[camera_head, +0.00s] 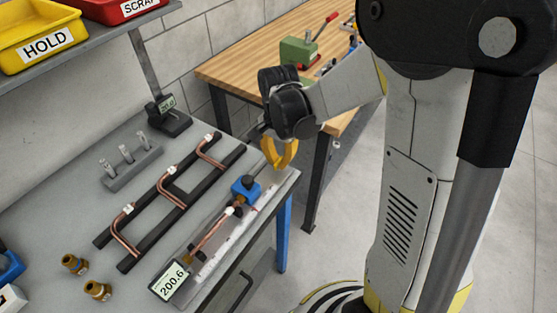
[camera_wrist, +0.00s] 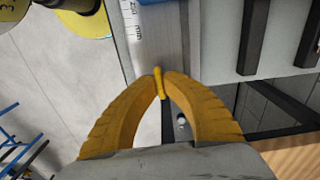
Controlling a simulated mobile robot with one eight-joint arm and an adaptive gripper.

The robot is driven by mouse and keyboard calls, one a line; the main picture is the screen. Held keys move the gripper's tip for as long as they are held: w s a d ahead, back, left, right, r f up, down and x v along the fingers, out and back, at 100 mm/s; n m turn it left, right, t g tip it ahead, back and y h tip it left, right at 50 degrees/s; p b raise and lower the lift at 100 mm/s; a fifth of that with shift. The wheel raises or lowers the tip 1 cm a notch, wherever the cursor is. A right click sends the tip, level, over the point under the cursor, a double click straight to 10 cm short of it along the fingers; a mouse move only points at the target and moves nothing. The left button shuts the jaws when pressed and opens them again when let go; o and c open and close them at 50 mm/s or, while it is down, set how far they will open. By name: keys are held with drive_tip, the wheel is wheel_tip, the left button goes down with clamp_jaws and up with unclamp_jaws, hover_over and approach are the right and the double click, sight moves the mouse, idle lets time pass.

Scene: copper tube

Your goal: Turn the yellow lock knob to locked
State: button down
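The yellow lock knob (camera_wrist: 159,88) shows in the wrist view as a small bright yellow bar at the near end of the grey rail (camera_wrist: 162,50). My gripper (camera_wrist: 161,74) has its two orange-yellow fingertips closed together on either side of the knob, apparently touching it. In the head view my gripper (camera_head: 281,166) points down at the far right end of the measuring fixture, and the knob cannot be made out there. The fixture has a blue block (camera_head: 245,188), a copper tube (camera_head: 212,232) lying along it and a display (camera_head: 173,281) reading 200.6.
A black rack (camera_head: 160,190) with several bent copper tubes lies left of the fixture. A grey pin holder (camera_head: 132,168) and a small gauge (camera_head: 168,116) stand behind. Brass fittings (camera_head: 97,290) sit at front left. A wooden bench (camera_head: 235,67) stands beyond the grey table's edge.

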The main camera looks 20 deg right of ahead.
sight(279, 161)
drive_tip(key=shift+m, duration=0.4)
drive_tip(key=c, duration=1.5)
unclamp_jaws()
drive_tip(key=shift+c, duration=0.2)
drive_tip(key=shift+r, duration=0.1)
wheel_tip(279, 161, up, 12)
drive_tip(key=shift+s, duration=0.1)
drive_tip(key=s+r+n+t, duration=0.2)
drive_tip(key=s+n+t, duration=0.5)
drive_tip(key=s+n, duration=0.4)
drive_tip(key=shift+s+r, duration=0.25)
drive_tip(key=shift+s, duration=0.5)
